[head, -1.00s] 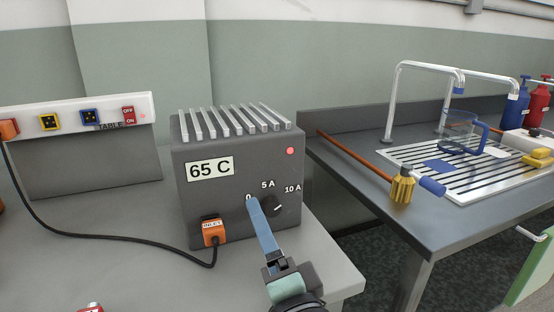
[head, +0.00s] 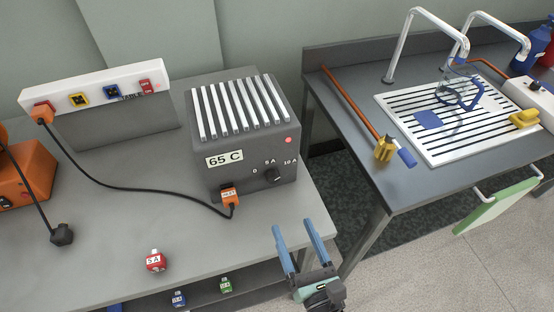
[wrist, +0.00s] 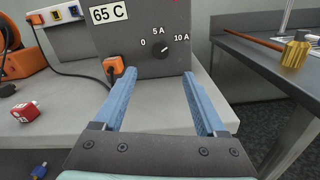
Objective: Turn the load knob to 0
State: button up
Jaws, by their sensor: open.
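The load knob (head: 272,175) is a small black dial on the front of the grey box (head: 213,180) marked 65 C. It also shows in the wrist view (wrist: 160,50), with 0 at its left, 5 A above and 10 A at its right. Its white mark points up and right, toward 10 A. My gripper (head: 293,226) is open and empty, in front of the table edge and below the knob. In the wrist view the blue fingers (wrist: 160,76) point toward the box, with the knob between and beyond their tips, not touched.
An orange plug (head: 229,195) with a black cable sits in the box left of the knob. A red 5 A block (head: 155,261) lies near the table's front edge. A socket panel (head: 95,88) stands behind. A sink bench (head: 350,150) is at the right, across a gap.

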aim_at(274, 179)
jog(key=shift+m, duration=0.3)
jog(key=x, duration=1.2)
jog(key=shift+w, duration=0.3)
jog(key=shift+d, duration=0.1)
grip_shut()
